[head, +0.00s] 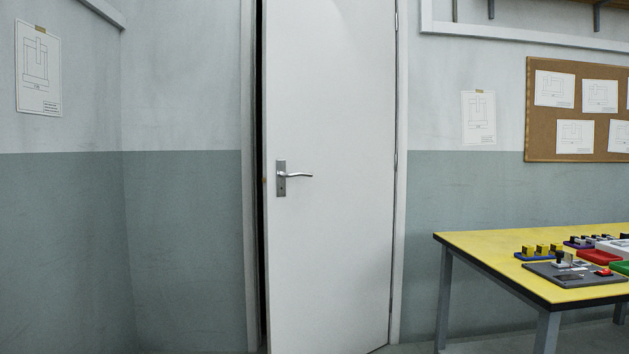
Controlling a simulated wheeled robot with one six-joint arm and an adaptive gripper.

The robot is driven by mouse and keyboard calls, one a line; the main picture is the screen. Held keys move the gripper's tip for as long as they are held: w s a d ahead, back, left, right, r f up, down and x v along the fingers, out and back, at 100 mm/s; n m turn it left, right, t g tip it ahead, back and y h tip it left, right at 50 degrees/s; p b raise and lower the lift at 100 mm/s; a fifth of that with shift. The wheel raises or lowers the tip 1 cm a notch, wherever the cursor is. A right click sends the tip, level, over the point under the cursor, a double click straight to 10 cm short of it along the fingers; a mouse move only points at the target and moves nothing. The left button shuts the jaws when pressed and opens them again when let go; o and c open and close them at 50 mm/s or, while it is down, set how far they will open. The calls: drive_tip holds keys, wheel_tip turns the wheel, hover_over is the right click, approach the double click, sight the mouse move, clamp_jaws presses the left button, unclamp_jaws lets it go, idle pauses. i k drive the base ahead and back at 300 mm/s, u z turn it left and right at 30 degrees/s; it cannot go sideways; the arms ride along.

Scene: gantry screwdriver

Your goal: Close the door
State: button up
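A white door (335,110) stands slightly ajar in its white frame (248,130) in the head view. A dark narrow gap runs down its left edge, between the door and the frame. The hinges are on the right side. A silver lever handle (292,175) on a plate sits near the door's left edge, at about mid-height of the picture. The door's bottom edge lies partly below the view. My gripper is not in view.
A yellow-topped table (480,242) with grey legs stands at the right and holds small parts and trays. A cork board (544,110) with drawings hangs above it. Grey-green walls flank the door. Nothing visible stands directly before the door.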

sight(328, 81)
drive_tip(key=z, duration=0.5)
drive_tip(key=i, duration=1.3)
drive_tip(key=u, duration=0.3)
